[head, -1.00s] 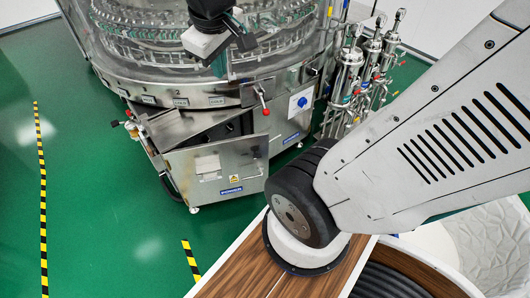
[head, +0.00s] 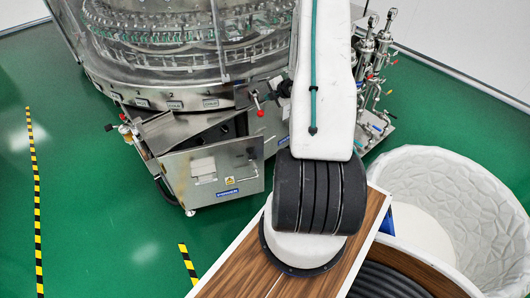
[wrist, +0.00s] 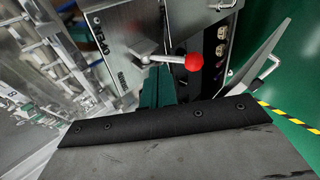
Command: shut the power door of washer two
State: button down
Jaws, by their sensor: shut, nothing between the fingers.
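The power door (head: 212,172) is a steel panel at the washer's lower front in the head view, with a yellow sticker and a blue label. It stands swung out from the cabinet, with a dark opening behind its top edge. In the wrist view a steel panel with a handle, apparently this door (wrist: 258,85), stands open at the right, beside a dark panel with knobs (wrist: 210,60). My gripper (wrist: 157,85) shows as teal fingers, shut and empty, close below a red-knobbed lever (wrist: 193,62); contact cannot be told. My arm hides the gripper in the head view.
The round glass washer (head: 160,40) stands behind. The red-knobbed lever also shows in the head view (head: 260,112). Steel pipework (head: 372,75) stands at the right. A wood-topped surface (head: 235,270) and white tub (head: 450,190) are near. Green floor is clear at left.

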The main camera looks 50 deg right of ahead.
jog(key=s+a+f+n+t+y, duration=0.1)
jog(key=s+f+t, duration=0.1)
jog(key=s+f, duration=0.35)
jog(key=s+a+f+n+t+y, duration=0.1)
jog(key=s+f+y, duration=0.15)
jog(key=f, duration=0.55)
jog(key=s+a+f+n+t, duration=0.2)
jog(key=s+a+f+t, duration=0.3)
jog(key=s+a+f, duration=0.45)
send_near(257, 148)
jog(key=w+a, duration=0.3)
jog(key=shift+w+d+f+y, duration=0.2)
jog(key=shift+w+d+y, duration=0.05)
jog(key=shift+w+d, duration=0.45)
jog(key=shift+w+d+f+y, duration=0.15)
jog(key=shift+w+d+y, duration=0.05)
jog(key=shift+w+d, duration=0.4)
jog(key=shift+w, duration=0.15)
